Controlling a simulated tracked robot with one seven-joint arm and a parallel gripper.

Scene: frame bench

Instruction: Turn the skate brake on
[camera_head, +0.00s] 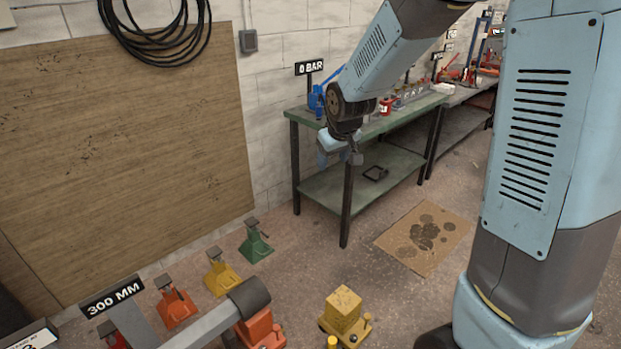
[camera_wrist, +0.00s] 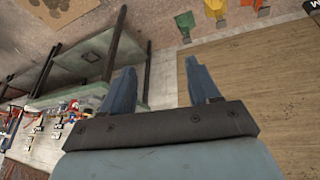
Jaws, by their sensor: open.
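My gripper (camera_head: 337,160) is in the air in front of the green-topped bench, and its fingers point down. In the wrist view, my gripper (camera_wrist: 160,68) has its two blue fingers wide apart with nothing between them. A low yellow unit (camera_head: 343,325) on the floor at the bottom centre carries a yellowish block and has small round knobs beside it. It may be the skate, but I cannot tell which part is its brake or how that is set. My gripper is well above and behind this unit, not touching it.
Green (camera_head: 255,242), yellow (camera_head: 220,275) and orange (camera_head: 175,305) stands line the floor by a wooden panel (camera_head: 120,150). An orange unit (camera_head: 262,328) sits near a grey bar. A bench (camera_head: 310,112) stands behind; a stained mat (camera_head: 425,237) lies to its right.

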